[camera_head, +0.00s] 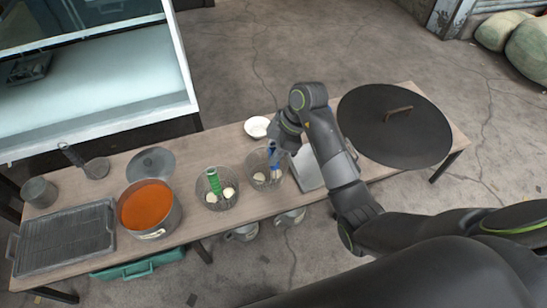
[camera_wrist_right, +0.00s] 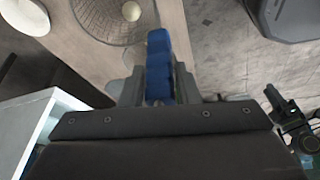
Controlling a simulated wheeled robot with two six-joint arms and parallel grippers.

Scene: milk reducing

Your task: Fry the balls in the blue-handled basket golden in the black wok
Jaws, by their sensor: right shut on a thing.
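The blue-handled wire basket (camera_head: 262,181) is at the middle of the table, with pale balls (camera_head: 259,177) in it. Its mesh and one pale ball (camera_wrist_right: 131,11) also show at the top of the right wrist view. My right gripper (camera_head: 276,158) is shut on the blue handle (camera_wrist_right: 159,62). I cannot tell whether the basket touches the table. A large black round piece (camera_head: 394,126) with a brown bar handle on top lies at the table's right end; I cannot tell whether it is the wok or a lid over it. My left gripper is not in view.
A green-handled basket (camera_head: 216,198) with pale balls stands close left of the blue-handled one. Further left are a pot of orange liquid (camera_head: 148,208), a grey lid (camera_head: 151,164) and a grill (camera_head: 64,240). A white bowl (camera_head: 257,127) and a metal tray (camera_head: 307,170) are nearby.

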